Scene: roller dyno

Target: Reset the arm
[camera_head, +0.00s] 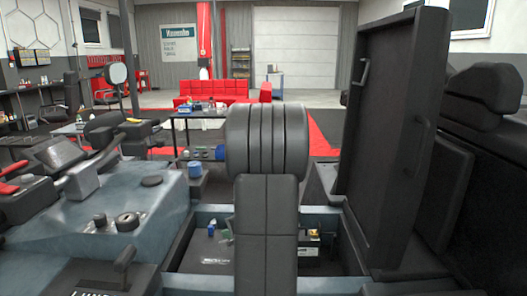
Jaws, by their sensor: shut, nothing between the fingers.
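My arm stands in the middle of the view, a dark upright link with a thick grooved joint on top. My gripper does not show in this view. Behind and below the arm is an open compartment with a blue-grey rim (318,210). Its dark lid (385,130) stands upright on the right, with two handles on it. Inside the compartment lie a dark case (207,250) and several small items, partly hidden by my arm.
A blue-grey console (135,215) with knobs and a lever fills the left. A black seat (480,150) stands at the far right. Behind are a small table (200,113) with items, a red sofa (212,90) and a white roller door (305,50). Open floor lies near the door.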

